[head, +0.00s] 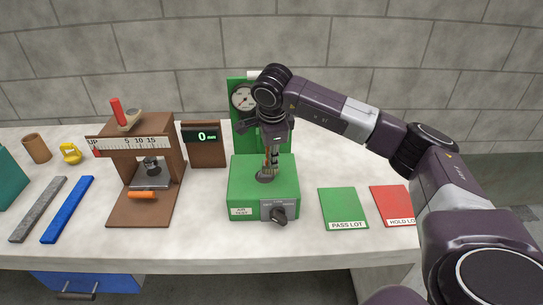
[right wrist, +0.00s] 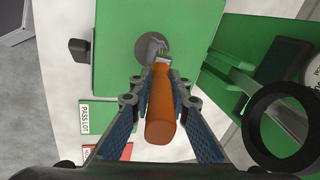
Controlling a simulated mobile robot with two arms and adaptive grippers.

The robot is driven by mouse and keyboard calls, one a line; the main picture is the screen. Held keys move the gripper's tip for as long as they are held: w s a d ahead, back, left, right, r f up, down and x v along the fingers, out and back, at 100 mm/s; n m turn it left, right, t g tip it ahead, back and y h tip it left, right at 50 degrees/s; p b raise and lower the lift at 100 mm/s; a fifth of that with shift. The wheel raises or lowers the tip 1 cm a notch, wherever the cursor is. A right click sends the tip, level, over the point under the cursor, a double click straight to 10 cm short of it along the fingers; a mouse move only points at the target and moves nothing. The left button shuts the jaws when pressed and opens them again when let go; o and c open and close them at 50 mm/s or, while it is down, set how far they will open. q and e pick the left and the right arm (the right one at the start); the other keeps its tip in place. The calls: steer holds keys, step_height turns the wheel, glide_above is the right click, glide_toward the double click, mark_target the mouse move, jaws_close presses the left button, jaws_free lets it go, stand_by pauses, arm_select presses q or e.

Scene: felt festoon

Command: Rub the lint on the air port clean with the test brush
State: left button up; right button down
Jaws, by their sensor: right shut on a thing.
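The green air test box (head: 264,200) stands near the middle of the table. The round grey air port (head: 265,178) is on its top. My right gripper (head: 271,150) is above the port, pointing down, shut on the test brush. The brush's orange handle (right wrist: 165,112) is between the blue finger pads in the right wrist view. Its head meets or hangs just over the air port (right wrist: 150,48); contact cannot be told for sure. The brush and fingers partly cover the port, and no lint can be made out. My left gripper is not in view.
A gauge (head: 243,98) on a green panel stands behind the box. A green pass mat (head: 344,208) and a red hold mat (head: 394,205) lie right. A brown thickness stand (head: 145,210) and a display (head: 206,150) stand left. Grey and blue strips (head: 67,210) lie farther left.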

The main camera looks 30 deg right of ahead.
steer(key=shift+w+d, duration=0.25)
steer(key=shift+w, duration=0.2)
steer(key=shift+s+a, duration=0.3)
steer(key=shift+s, duration=0.25)
steer(key=shift+s+a, duration=0.3)
steer(key=shift+s, duration=0.2)
steer(key=shift+w+d, duration=0.35)
steer(key=shift+w, duration=0.2)
steer(key=shift+w+d, duration=0.3)
steer(key=shift+w, duration=0.25)
steer(key=shift+s+a, duration=0.3)
steer(key=shift+s, duration=0.25)
steer(key=shift+s+a, duration=0.3)
steer(key=shift+s, duration=0.2)
steer(key=shift+w+d+b, duration=0.2)
steer(key=shift+w+d, duration=0.1)
steer(key=shift+w, duration=0.2)
steer(key=shift+w+d+b, duration=0.15)
steer(key=shift+w+d, duration=0.1)
steer(key=shift+w, duration=0.25)
steer(key=shift+s, duration=0.1)
steer(key=shift+s+a, duration=0.25)
steer(key=shift+s, duration=0.15)
